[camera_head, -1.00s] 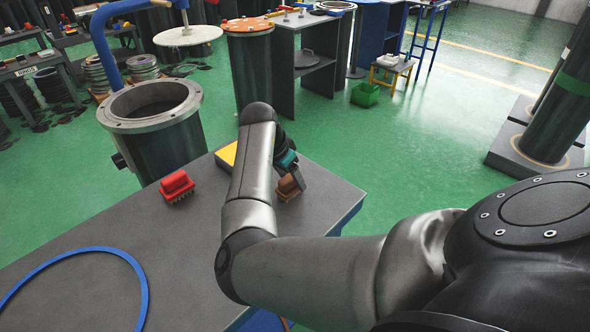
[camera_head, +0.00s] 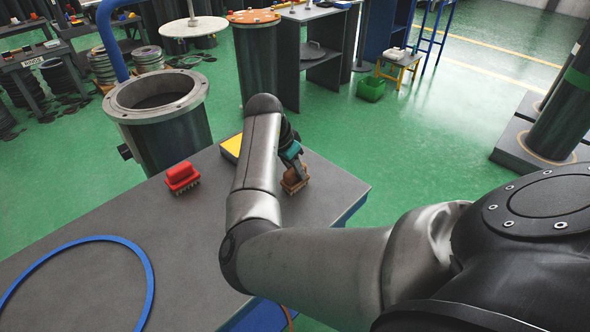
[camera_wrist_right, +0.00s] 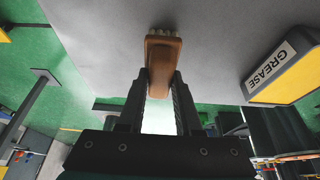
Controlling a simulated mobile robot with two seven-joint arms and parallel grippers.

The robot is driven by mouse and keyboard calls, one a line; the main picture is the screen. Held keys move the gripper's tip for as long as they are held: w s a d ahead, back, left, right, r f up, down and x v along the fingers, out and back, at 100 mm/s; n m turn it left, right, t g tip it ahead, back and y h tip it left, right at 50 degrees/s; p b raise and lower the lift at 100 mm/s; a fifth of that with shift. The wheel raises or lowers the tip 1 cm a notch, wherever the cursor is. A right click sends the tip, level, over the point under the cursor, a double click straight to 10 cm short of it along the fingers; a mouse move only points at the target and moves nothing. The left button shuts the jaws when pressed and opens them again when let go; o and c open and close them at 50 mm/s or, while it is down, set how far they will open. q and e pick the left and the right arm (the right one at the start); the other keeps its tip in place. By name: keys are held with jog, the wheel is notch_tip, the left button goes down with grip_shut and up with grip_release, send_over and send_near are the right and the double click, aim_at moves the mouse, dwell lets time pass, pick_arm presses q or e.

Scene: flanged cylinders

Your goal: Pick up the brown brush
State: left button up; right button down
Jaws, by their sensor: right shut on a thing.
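The brown brush (camera_head: 293,184) is near the right edge of the grey table in the head view. My right gripper (camera_head: 300,174) reaches it from above and is shut on it. In the right wrist view the brush (camera_wrist_right: 163,46) sits between the two fingers of the right gripper (camera_wrist_right: 161,84), its pale bristles at the far end. I cannot tell whether the bristles touch the table. My left gripper is not in view.
A red brush (camera_head: 182,177) stands on the table (camera_head: 200,270) to the left. A yellow-topped grease box (camera_wrist_right: 285,72) is close by, partly behind my arm in the head view. A blue ring (camera_head: 151,290) lies at the front left. A flanged cylinder (camera_head: 150,110) stands beyond the table.

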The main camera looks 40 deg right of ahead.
dwell(0.3)
notch_tip(320, 180, up, 6)
jog(key=shift+r+p, duration=0.1)
jog(key=shift+p, duration=0.9)
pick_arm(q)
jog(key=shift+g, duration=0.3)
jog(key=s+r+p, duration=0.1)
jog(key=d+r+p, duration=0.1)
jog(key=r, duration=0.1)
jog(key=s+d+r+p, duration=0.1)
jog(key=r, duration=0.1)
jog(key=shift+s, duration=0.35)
pick_arm(e)
notch_tip(320, 180, up, 14)
jog(key=c, duration=1.2)
grip_release()
jog(key=shift+c, duration=0.2)
grip_shut()
